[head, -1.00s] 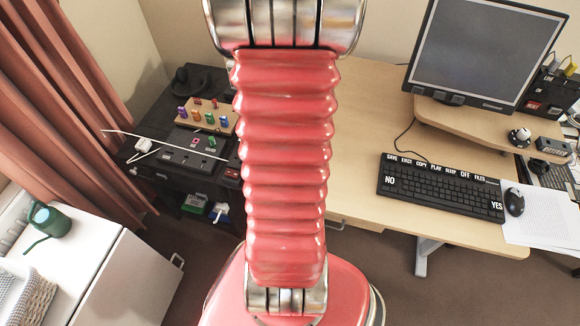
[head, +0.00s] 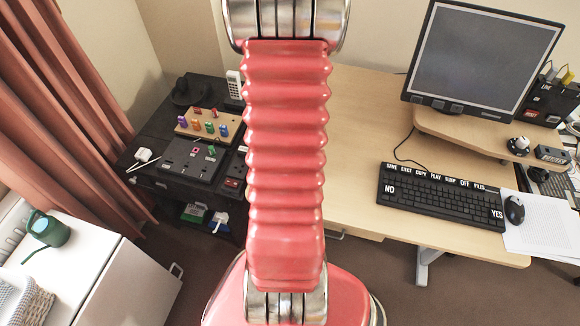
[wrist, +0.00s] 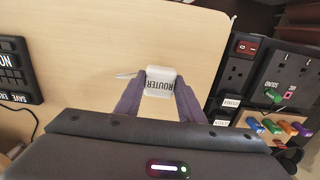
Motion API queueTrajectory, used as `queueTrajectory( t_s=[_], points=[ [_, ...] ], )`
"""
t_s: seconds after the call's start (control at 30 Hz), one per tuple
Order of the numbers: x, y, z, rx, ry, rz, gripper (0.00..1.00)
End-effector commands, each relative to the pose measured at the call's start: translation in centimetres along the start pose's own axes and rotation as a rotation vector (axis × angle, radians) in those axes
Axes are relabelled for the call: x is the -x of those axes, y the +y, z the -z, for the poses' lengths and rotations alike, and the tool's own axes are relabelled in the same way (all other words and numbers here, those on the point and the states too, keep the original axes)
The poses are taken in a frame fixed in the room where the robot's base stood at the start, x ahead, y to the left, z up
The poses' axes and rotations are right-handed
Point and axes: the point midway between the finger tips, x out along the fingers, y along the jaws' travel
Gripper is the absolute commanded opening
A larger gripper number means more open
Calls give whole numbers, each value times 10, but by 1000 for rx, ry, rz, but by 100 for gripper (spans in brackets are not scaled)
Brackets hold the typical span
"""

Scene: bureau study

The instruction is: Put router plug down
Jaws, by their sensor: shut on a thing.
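The router plug (wrist: 160,82) is a white block marked ROUTER, with a short bit of white cord at its left. In the wrist view it sits between the two fingers of my gripper (wrist: 159,96), which is shut on it. Behind it is the pale wooden desk top (wrist: 100,50); I cannot tell whether the plug touches the wood or hangs above it. In the head view my gripper and the plug are hidden behind my red arm; the desk (head: 350,110) shows to its right.
A black socket panel (wrist: 240,72) with a red switch lies right of the plug, with colored plugs (wrist: 270,127) beyond. A keyboard (head: 440,192), mouse (head: 515,209) and monitor (head: 485,55) occupy the desk's right. A white adapter (head: 143,155) lies on the black table. Bare wood surrounds the plug.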

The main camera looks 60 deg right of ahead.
Motion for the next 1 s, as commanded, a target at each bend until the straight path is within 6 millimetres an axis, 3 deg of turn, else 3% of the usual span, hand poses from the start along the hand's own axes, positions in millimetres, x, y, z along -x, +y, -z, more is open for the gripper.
queueTrajectory(
  t_s=[0.3, 0.73, 0.77, 1.0],
  points=[
    [-34, 0, 0, 0, -1, 0, 16],
    [-38, 0, 0, -1, -1, 0, 16],
    [-38, 0, 0, -1, 0, 0, 37],
    [-37, 0, 0, -1, 0, 0, 54]
  ],
)
